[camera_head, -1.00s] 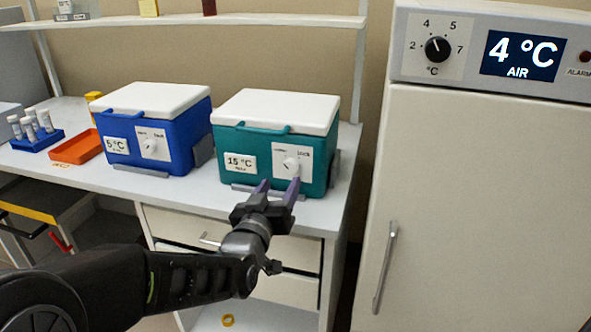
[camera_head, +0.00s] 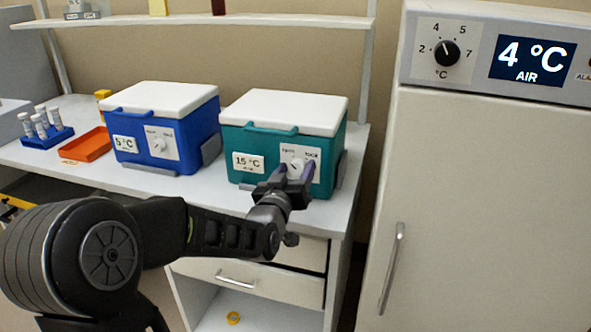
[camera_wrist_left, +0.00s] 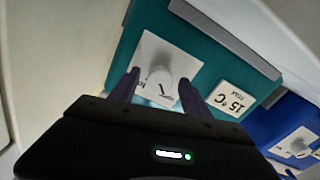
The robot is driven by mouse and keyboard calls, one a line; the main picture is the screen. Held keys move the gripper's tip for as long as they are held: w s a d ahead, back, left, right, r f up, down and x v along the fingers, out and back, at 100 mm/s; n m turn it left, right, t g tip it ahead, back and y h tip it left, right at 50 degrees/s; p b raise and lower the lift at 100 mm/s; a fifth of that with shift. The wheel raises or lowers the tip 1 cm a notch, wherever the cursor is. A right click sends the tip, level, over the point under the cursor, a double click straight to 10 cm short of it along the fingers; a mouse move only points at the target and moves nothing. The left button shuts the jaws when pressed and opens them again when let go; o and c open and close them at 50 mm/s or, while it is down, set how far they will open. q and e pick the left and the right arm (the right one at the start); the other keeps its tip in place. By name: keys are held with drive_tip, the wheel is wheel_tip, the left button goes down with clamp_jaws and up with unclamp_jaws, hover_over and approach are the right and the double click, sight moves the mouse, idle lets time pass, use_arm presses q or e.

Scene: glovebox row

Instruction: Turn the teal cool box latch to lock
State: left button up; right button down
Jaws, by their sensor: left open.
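The teal cool box (camera_head: 246,143) stands on the bench with its white lid closed and a 15 °C label (camera_head: 249,163) on its front. Its white latch knob (camera_head: 296,165) sits on a white plate marked "lock" at the upper right. My left gripper (camera_head: 294,172) is open in front of the latch. In the left wrist view the latch knob (camera_wrist_left: 160,81) lies between and just beyond the two purple fingertips (camera_wrist_left: 159,80), near the plate. I cannot tell whether the fingers touch the knob. My right gripper is not in view.
A blue cool box (camera_head: 151,150) with a similar latch stands left of the teal one. Further left are an orange tray (camera_head: 85,146) and a blue rack with white tubes (camera_head: 47,137). A tall fridge (camera_head: 490,190) stands at the right. A shelf (camera_head: 200,21) runs above.

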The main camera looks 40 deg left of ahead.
use_arm(q)
clamp_jaws()
idle(0.7)
